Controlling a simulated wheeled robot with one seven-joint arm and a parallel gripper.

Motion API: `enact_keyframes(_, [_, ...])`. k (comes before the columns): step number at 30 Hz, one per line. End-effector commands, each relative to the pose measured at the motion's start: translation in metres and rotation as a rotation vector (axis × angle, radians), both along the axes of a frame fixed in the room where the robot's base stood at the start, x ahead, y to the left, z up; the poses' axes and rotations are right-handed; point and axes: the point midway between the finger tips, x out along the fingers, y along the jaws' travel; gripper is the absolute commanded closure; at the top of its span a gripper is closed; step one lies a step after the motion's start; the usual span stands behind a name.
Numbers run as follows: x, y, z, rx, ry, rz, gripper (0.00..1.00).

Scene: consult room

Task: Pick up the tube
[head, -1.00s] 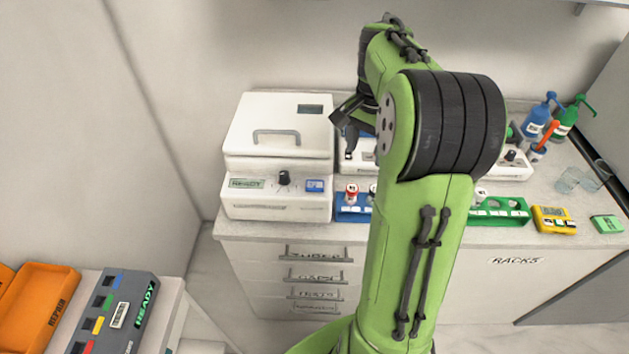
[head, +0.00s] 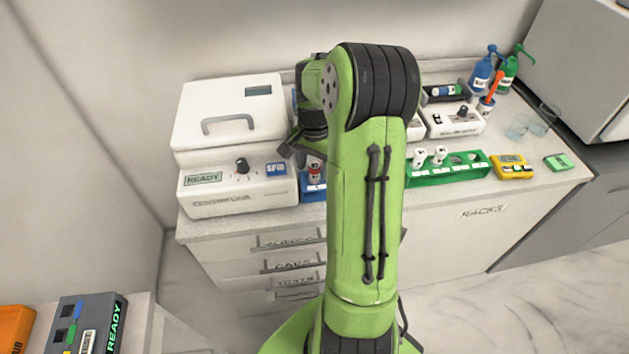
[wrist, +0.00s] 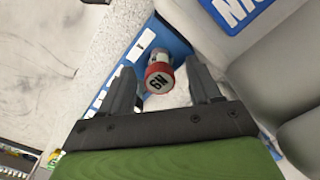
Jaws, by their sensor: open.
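A tube with a red-rimmed, white-topped cap (wrist: 159,80) stands in a blue rack (wrist: 140,50). In the wrist view it sits between the spread fingers of my gripper (wrist: 162,68), near their tips. The fingers are open, with a gap on both sides of the cap. In the head view the red-capped tube (head: 314,170) shows in the blue rack (head: 313,194) just right of the centrifuge, with my gripper (head: 298,152) close beside it. My arm hides part of the blue rack.
A white centrifuge (head: 232,195) stands left of the blue rack. A green rack (head: 447,168) with white-capped tubes is right of my arm. A yellow device (head: 512,167), a green device (head: 558,162) and bottles (head: 482,70) are further right.

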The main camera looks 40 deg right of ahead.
Motion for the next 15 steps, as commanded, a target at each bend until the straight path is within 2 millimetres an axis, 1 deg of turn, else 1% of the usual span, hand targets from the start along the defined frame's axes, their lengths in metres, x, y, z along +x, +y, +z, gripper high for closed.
enact_keyframes(1, [-0.0004, 0.0001, -0.0065, 0.002, 0.002, 0.000, 0.37])
enact_keyframes(2, [-0.0001, 0.0001, -0.0079, 0.001, 0.000, 0.000, 0.37])
enact_keyframes(8, [0.0001, -0.0002, -0.0076, -0.001, -0.001, 0.000, 0.37])
enact_keyframes(15, [0.0001, -0.0001, -0.0072, -0.001, -0.001, 0.000, 0.74])
